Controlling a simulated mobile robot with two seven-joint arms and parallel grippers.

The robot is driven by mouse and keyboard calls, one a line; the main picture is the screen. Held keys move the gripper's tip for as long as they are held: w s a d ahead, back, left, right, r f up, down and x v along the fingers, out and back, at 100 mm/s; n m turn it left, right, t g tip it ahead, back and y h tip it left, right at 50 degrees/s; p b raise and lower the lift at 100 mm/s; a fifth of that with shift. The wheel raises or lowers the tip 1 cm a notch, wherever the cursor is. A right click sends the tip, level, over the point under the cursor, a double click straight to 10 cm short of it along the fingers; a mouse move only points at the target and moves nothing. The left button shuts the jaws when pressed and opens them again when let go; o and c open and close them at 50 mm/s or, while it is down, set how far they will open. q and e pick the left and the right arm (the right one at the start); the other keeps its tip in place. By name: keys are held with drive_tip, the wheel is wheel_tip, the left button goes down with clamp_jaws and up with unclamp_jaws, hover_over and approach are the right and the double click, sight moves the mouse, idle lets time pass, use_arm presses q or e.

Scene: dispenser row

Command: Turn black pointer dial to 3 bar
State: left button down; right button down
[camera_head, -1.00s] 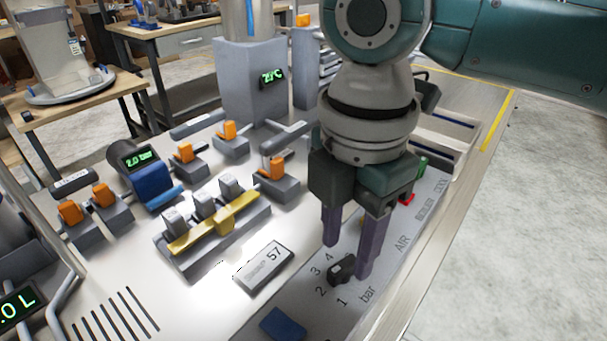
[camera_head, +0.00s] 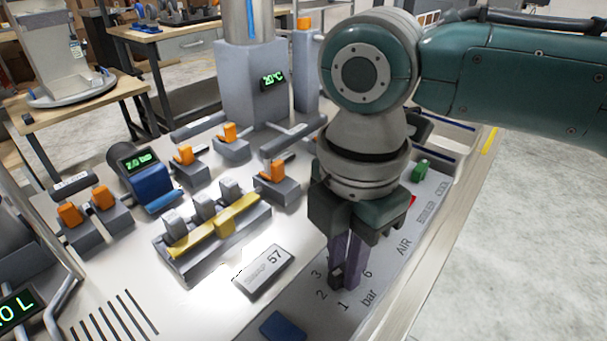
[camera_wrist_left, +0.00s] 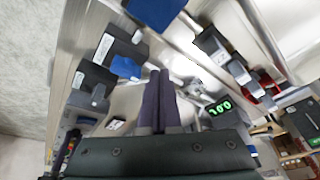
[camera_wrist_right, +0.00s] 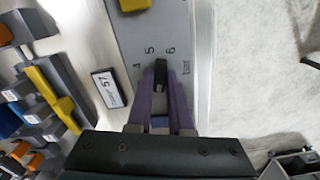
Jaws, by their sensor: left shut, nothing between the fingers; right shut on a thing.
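The black pointer dial (camera_head: 336,273) sits on the grey panel strip near the front edge, with the printed numbers and "bar" around it. My right gripper (camera_head: 345,270) points down over it with its purple fingers closed around the knob. In the right wrist view the dial (camera_wrist_right: 160,70) shows between the fingertips, below the 5 and 6. The fingers hide much of it, and I cannot tell its exact setting. A blue cylinder's display (camera_head: 138,159) reads 2.0 bar. My left gripper (camera_wrist_left: 160,75) is shut and empty in its wrist view, away from the dial.
A plate marked 57 (camera_head: 263,271) and a blue block (camera_head: 283,327) lie left of the dial. A yellow bar (camera_head: 215,228) and orange-handled valves (camera_head: 272,171) stand further left. A green block (camera_head: 421,169) is behind the gripper.

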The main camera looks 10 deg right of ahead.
use_arm(q)
drive_tip(key=shift+r, duration=0.15)
use_arm(e)
drive_tip(key=shift+r, duration=0.1)
drive_tip(key=shift+r+m+p, duration=0.1)
drive_tip(key=shift+m+p, duration=0.6)
drive_tip(key=shift+p, duration=0.2)
drive_tip(key=m+p, duration=0.3)
drive_tip(key=shift+a, duration=0.1)
drive_tip(key=m+p, duration=0.2)
drive_tip(key=m, duration=0.1)
use_arm(q)
wheel_tip(320, 180, up, 7)
drive_tip(key=shift+r+p, duration=0.2)
drive_tip(key=shift+p, duration=0.25)
use_arm(e)
drive_tip(key=shift+m, duration=1.2)
drive_tip(key=c, duration=0.8)
unclamp_jaws()
drive_tip(key=shift+f, duration=0.2)
use_arm(q)
drive_tip(key=shift+r, duration=0.1)
use_arm(e)
drive_tip(key=shift+r, duration=0.15)
